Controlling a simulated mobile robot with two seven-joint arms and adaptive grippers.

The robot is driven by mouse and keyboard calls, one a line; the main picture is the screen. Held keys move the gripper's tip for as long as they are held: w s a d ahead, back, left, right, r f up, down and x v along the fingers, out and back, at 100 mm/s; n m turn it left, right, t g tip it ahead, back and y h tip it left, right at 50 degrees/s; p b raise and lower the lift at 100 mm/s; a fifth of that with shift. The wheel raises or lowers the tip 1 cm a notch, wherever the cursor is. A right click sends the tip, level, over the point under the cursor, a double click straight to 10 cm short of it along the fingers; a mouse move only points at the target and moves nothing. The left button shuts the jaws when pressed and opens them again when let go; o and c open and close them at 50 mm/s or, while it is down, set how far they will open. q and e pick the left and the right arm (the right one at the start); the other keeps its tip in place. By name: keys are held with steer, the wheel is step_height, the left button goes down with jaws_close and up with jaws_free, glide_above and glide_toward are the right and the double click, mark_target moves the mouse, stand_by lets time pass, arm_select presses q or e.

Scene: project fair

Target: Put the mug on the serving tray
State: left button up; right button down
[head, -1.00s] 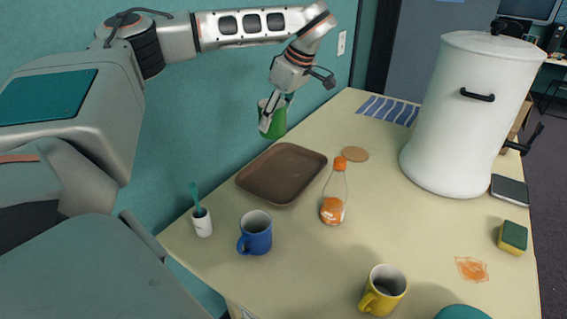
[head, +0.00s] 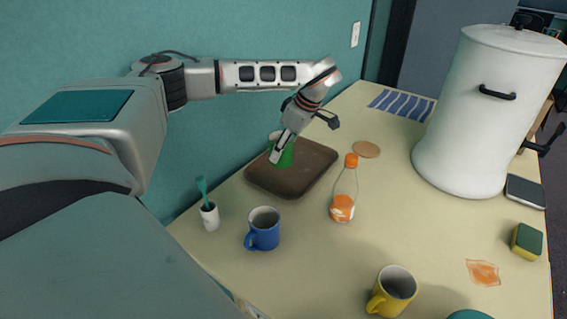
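A green mug (head: 284,158) is at the brown serving tray (head: 262,184), over its back-left part. My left gripper (head: 279,150) comes down on the mug from above and its fingers are shut on the mug's wall. The mug looks upright and very low over the tray; I cannot tell whether its base touches. A blue mug (head: 264,234) stands on the table in front of the tray, and a yellow mug (head: 396,287) stands near the front. My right gripper is not in view.
A bottle with an orange cap (head: 344,197) stands just right of the tray. A white cup with a teal brush (head: 210,217), a cork coaster (head: 366,149), a large white canister (head: 478,115), a sponge (head: 526,241) and an orange stain (head: 483,272) are also on the table.

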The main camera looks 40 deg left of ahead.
mark_target(284, 163)
arm_select(q)
steer(key=shift+f, duration=2.75)
steer(key=shift+f, duration=0.1)
steer(key=o, duration=1.5)
steer(key=v, duration=1.2)
steer(key=shift+d, duration=0.15)
